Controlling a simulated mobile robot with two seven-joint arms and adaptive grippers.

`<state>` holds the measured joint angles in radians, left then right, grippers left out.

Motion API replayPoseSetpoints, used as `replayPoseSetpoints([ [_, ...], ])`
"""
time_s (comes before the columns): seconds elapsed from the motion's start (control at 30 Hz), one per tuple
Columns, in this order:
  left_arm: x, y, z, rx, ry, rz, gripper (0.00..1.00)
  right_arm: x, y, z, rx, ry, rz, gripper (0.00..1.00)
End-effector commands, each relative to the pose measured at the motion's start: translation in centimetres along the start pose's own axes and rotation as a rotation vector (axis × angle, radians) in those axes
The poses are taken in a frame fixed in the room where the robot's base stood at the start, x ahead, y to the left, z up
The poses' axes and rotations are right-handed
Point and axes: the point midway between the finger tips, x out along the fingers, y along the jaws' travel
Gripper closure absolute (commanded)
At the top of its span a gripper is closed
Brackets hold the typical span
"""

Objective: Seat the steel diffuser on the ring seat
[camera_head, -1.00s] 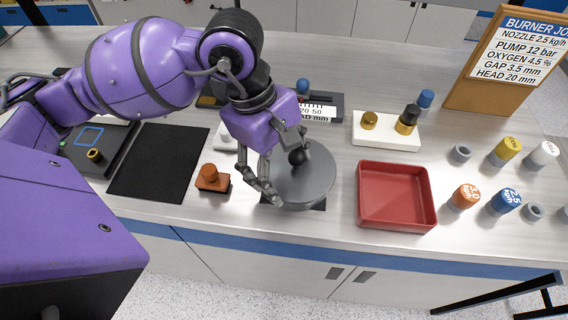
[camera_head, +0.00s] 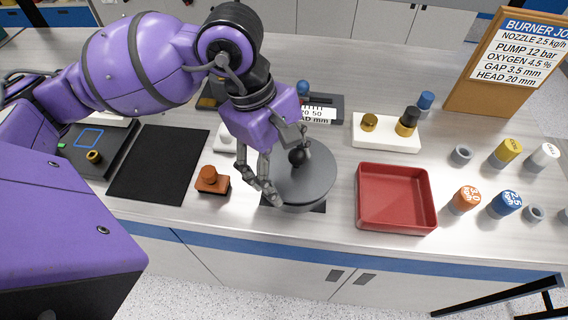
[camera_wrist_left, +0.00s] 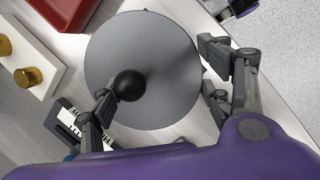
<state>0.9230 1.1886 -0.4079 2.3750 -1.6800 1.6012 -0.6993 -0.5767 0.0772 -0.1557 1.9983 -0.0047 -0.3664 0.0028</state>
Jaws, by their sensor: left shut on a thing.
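The steel diffuser (camera_head: 318,184) is a wide grey disc with a black ball knob (camera_head: 297,157) on top. In the left wrist view the disc (camera_wrist_left: 165,45) fills the middle, with the knob (camera_wrist_left: 128,86) near one finger. My left gripper (camera_head: 287,174) is over the disc from above, shut on the diffuser. One finger is beside the knob and the other fingers (camera_wrist_left: 218,75) are by the disc's edge. The ring seat is not visible; a dark patch (camera_head: 320,207) shows under the disc's front edge. I cannot tell whether the disc touches what is below.
A red tray (camera_head: 397,223) is close to the disc's right. An orange-brown block (camera_head: 212,181) and a black mat (camera_head: 150,178) lie to its left. A white block with brass pieces (camera_head: 385,141) stands behind. Several coloured caps stand at the right. The counter's front edge is near.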

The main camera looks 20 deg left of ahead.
Motion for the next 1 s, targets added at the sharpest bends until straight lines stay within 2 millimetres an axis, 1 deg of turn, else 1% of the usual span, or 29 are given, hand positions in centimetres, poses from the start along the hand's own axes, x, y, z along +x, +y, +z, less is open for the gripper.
replayPoseSetpoints([
  [0.1, 0.00, 0.02, -0.01, 0.000, 0.000, 0.001, 0.81, -0.03, 0.02, 0.33, 0.000, -0.005, 0.001, 1.00],
  [0.57, 0.00, 0.04, -0.01, 0.000, 0.000, 0.000, 0.81, 0.40, -0.11, -0.31, -0.001, 0.006, -0.003, 1.00],
  [0.73, 0.04, 0.05, -0.03, -0.002, 0.000, -0.002, 0.81, 0.69, -0.17, -0.26, -0.002, 0.007, -0.004, 1.00],
  [1.0, -0.04, 0.06, 0.00, -0.002, 0.000, -0.002, 0.81, 0.61, -0.15, -0.13, -0.002, 0.005, -0.003, 1.00],
])
